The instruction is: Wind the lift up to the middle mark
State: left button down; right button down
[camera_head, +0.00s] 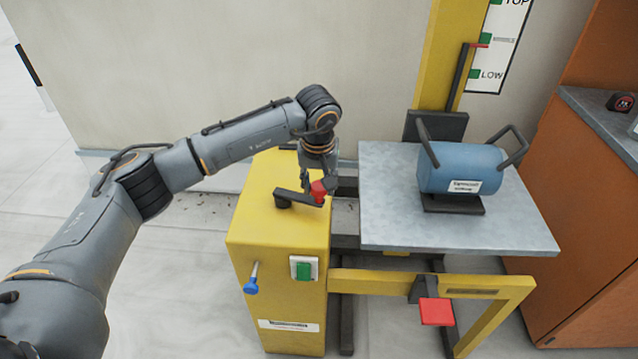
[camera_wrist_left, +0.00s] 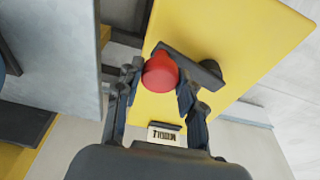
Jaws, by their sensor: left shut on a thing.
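The lift has a yellow winch housing (camera_head: 276,224) with a dark crank arm (camera_head: 291,196) on its top. The crank ends in a red knob (camera_head: 318,191), which also shows in the left wrist view (camera_wrist_left: 160,73). My left gripper (camera_head: 318,186) is shut on the red knob, with a finger on each side. The grey lift platform (camera_head: 390,215) carries a blue cylinder (camera_head: 463,169) with dark handles. A red pointer (camera_head: 479,45) on the yellow mast stands at the middle green mark (camera_head: 485,41) of the scale, or very slightly below it. My right gripper is not in view.
A blue-tipped lever (camera_head: 251,286) and a green switch (camera_head: 304,270) are on the housing's front. A red pedal (camera_head: 437,311) sits below the platform. An orange cabinet (camera_head: 572,215) with a grey top stands close on the right. Floor at left is clear apart from my arm.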

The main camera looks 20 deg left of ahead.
pick_arm(q)
jog(key=shift+w+r+b, duration=0.15)
jog(key=shift+w+b, duration=0.2)
jog(key=shift+w, duration=0.75)
jog(key=shift+r, duration=0.1)
jog(key=shift+w+a+b, duration=0.2)
jog(key=shift+w+b, duration=0.1)
jog(key=shift+w, duration=0.2)
jog(key=c, duration=1.2)
grip_release()
jog(key=shift+w, duration=0.15)
jog(key=o, duration=0.4)
jog(key=shift+w+f, duration=0.1)
jog(key=shift+f, duration=0.1)
jog(key=shift+c, duration=0.2)
jog(key=shift+s, duration=0.2)
